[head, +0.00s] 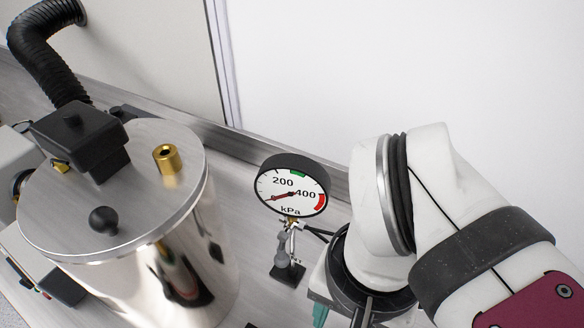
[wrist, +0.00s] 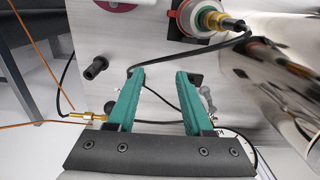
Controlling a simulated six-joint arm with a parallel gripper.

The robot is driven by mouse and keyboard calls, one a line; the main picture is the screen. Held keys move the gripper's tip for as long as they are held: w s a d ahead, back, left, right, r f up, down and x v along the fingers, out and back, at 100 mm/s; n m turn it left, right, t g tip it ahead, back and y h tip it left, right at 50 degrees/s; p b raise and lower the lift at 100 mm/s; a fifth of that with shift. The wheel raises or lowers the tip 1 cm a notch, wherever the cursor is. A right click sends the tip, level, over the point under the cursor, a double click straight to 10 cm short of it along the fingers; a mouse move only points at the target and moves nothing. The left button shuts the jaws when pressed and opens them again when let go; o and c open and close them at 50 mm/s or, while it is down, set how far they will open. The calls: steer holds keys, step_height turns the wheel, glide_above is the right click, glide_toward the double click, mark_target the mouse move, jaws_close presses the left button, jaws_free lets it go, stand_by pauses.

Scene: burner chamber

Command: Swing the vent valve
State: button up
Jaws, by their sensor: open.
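A small grey lever-like fitting (head: 284,250) stands on a black base under the pressure gauge (head: 292,188) in the head view; it may be the vent valve, but I cannot tell for sure. A similar grey part (wrist: 207,98) shows just right of the right finger in the wrist view, partly hidden by it. My gripper (wrist: 160,74) has two teal fingers spread apart with nothing between them but a thin black cable behind. In the head view only a bit of teal finger shows at the bottom, right of the fitting; the rest is hidden by my arm. The gauge needle points low left.
The shiny metal chamber (head: 130,280) with a black ball knob (head: 103,220) and brass fitting (head: 167,159) stands left of the gauge. A black hose (head: 47,60) rises behind it. In the wrist view, a black peg (wrist: 95,68) and brass cable connector (wrist: 88,116) lie left of the fingers.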

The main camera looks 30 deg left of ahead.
steer(key=s+a+r+n+t, duration=0.1)
steer(key=s+a+r+n, duration=0.3)
steer(key=s+a+r, duration=0.4)
steer(key=shift+s+a+r, duration=0.2)
steer(key=shift+a, duration=0.7)
steer(key=w+d+f+m, duration=0.3)
steer(key=w+d+f, duration=0.3)
steer(key=w, duration=0.1)
steer(key=d+f+m+g+y, duration=0.1)
steer(key=d+f+m, duration=0.5)
steer(key=d+f, duration=0.6)
steer(key=shift+w+d+m+y, duration=0.3)
steer(key=shift+d+m, duration=0.1)
steer(key=shift+d, duration=0.5)
